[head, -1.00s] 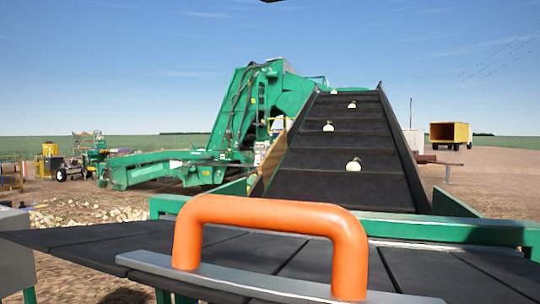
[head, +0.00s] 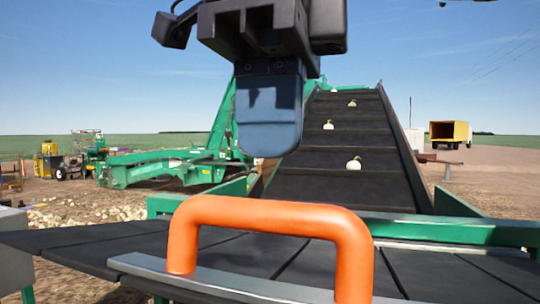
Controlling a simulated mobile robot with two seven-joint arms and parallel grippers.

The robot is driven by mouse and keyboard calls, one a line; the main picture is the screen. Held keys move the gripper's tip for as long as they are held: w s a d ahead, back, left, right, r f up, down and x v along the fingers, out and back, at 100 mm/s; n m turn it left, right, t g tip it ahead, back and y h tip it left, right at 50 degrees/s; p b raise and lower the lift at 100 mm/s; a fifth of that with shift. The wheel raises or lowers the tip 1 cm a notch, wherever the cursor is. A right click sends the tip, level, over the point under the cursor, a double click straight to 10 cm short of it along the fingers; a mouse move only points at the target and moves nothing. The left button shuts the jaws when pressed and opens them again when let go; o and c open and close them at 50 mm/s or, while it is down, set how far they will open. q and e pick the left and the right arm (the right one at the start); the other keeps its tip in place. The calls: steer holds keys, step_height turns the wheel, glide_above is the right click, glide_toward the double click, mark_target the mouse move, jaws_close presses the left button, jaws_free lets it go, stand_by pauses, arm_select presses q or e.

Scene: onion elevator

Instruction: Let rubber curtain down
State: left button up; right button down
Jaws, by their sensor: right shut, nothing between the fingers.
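The rubber curtain (head: 100,248) is made of dark strips and spreads raised and nearly flat across the foreground. A grey metal bar (head: 225,283) runs along its near edge and carries an orange handle (head: 270,216). My right gripper (head: 269,145) hangs from the top of the head view, above and beyond the handle's top bar in the picture. Its fingers point down, are shut and appear empty. It shows no contact with the handle. My left gripper does not show.
Behind the curtain, a dark conveyor (head: 335,140) with several white onions slopes up and away. A green frame rail (head: 450,229) crosses in front of it. Green machinery (head: 165,165) stands to the left, and a yellow truck (head: 450,133) is far right.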

mark_target(299, 227)
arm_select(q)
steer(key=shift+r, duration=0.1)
arm_select(e)
steer(key=shift+f, duration=1.3)
steer(key=shift+a+f, duration=0.1)
